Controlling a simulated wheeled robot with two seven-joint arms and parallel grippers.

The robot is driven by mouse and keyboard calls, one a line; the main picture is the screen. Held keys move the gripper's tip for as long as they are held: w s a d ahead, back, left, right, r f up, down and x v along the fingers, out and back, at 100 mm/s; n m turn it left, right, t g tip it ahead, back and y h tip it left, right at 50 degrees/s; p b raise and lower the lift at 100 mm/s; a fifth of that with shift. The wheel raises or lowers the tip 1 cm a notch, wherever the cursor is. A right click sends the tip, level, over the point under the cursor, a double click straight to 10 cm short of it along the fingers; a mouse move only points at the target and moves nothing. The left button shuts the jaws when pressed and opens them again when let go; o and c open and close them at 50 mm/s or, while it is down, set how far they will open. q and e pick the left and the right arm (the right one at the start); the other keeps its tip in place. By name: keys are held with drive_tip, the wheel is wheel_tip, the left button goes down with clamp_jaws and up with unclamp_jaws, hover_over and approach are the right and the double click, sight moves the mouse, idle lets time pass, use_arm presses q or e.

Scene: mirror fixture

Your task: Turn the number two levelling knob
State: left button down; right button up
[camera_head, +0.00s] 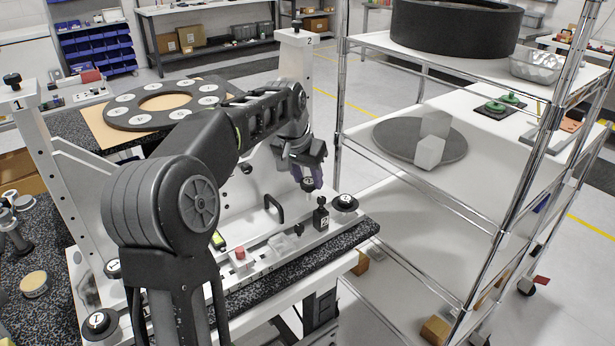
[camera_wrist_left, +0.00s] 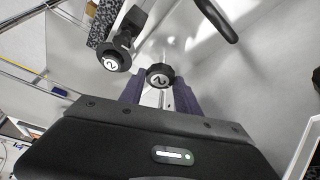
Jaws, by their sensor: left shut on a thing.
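The number two levelling knob is a small black knob with a white 2 on its top (camera_wrist_left: 160,76). In the head view its dark top (camera_head: 308,185) shows below my left gripper, on a pale upright stem. My left gripper (camera_head: 307,177) reaches down from above and is shut on this knob. In the wrist view its dark purple fingers (camera_wrist_left: 158,92) stand on either side of the knob. A black fitting marked 2 (camera_head: 322,217) stands just beside the knob on the fixture; it also shows in the wrist view (camera_wrist_left: 113,60). My right gripper is not in view.
A black round knob (camera_head: 345,203) sits at the fixture's right end. A black handle (camera_head: 274,209) and a red button (camera_head: 240,253) are left of the levelling knob. A dark ring (camera_head: 165,103) lies behind my arm.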

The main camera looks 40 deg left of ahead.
use_arm(q)
drive_tip(key=shift+n+y, duration=0.3)
drive_tip(key=shift+n, duration=0.2)
drive_tip(key=n, duration=0.2)
drive_tip(key=n+y, duration=0.1)
drive_tip(key=n, duration=0.1)
drive_tip(key=shift+w+d+g+y, duration=0.15)
drive_tip(key=shift+d+g+y, duration=0.05)
drive_tip(key=shift+g+y, duration=0.1)
drive_tip(key=n+g+y, duration=0.1)
drive_tip(key=n, duration=0.3)
drive_tip(key=shift+w+d+n, duration=0.1)
drive_tip(key=shift+n, duration=0.3)
drive_tip(key=n+g+p, duration=0.1)
drive_tip(key=n, duration=0.1)
drive_tip(key=n+p, duration=0.1)
drive_tip(key=shift+w+r+n+g+y, duration=0.1)
drive_tip(key=shift+r+n+g+y, duration=0.05)
drive_tip(key=shift+n+g+y, duration=0.2)
drive_tip(key=n+g+p, duration=0.1)
drive_tip(key=n, duration=0.2)
drive_tip(key=shift+p, duration=0.35)
drive_tip(key=shift+w+n+g+p, duration=0.1)
drive_tip(key=shift+n+g+p, duration=0.3)
drive_tip(key=shift+n, duration=0.25)
drive_tip(key=c, duration=0.9)
unclamp_jaws()
